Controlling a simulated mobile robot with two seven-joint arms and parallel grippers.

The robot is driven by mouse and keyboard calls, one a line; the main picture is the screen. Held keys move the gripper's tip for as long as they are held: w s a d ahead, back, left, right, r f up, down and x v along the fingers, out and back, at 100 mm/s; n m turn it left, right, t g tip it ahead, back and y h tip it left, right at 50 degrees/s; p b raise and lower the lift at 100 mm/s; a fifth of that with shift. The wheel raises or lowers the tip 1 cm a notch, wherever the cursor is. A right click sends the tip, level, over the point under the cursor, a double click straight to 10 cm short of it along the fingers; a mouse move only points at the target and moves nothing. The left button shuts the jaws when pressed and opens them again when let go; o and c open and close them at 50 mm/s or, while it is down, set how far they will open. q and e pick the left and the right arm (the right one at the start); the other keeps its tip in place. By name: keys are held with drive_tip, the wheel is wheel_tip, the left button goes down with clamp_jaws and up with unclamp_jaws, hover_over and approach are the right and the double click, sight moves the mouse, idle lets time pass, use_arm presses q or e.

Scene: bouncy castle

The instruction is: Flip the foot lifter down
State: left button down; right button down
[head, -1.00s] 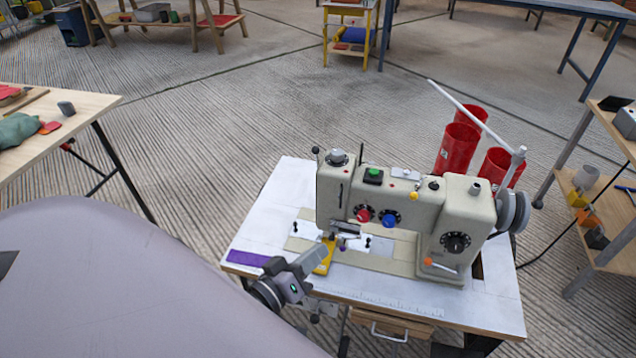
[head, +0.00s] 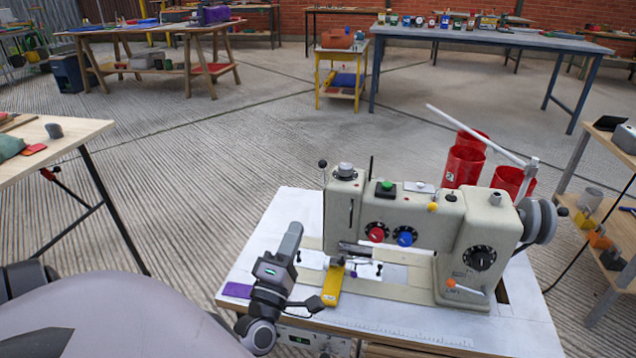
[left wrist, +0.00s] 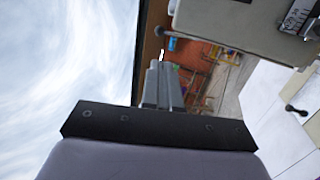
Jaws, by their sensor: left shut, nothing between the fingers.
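The cream sewing machine (head: 425,228) stands on a white-topped table (head: 390,318). Its presser area (head: 350,248) is at the left end of the head, above a yellow strip (head: 333,286). I cannot clearly make out the foot lifter. My left gripper (head: 293,230) is shut and empty, left of the machine head and apart from it, pointing away from me. The left wrist view shows its closed fingers (left wrist: 165,88) beside part of the machine (left wrist: 245,25). My right gripper is not in view.
Red cups (head: 463,166) stand behind the machine. A purple patch (head: 237,290) lies at the tabletop's left edge. A wooden table (head: 45,150) is at the left, a shelf unit (head: 600,225) at the right.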

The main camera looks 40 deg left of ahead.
use_arm(q)
drive_tip(key=b, duration=0.1)
approach(323, 174)
drive_tip(key=w+a+r, duration=0.1)
drive_tip(key=w+r, duration=0.2)
drive_tip(key=r, duration=0.2)
drive_tip(key=shift+w+a+r, duration=0.25)
drive_tip(key=shift+w+a, duration=0.05)
drive_tip(key=shift+w, duration=0.3)
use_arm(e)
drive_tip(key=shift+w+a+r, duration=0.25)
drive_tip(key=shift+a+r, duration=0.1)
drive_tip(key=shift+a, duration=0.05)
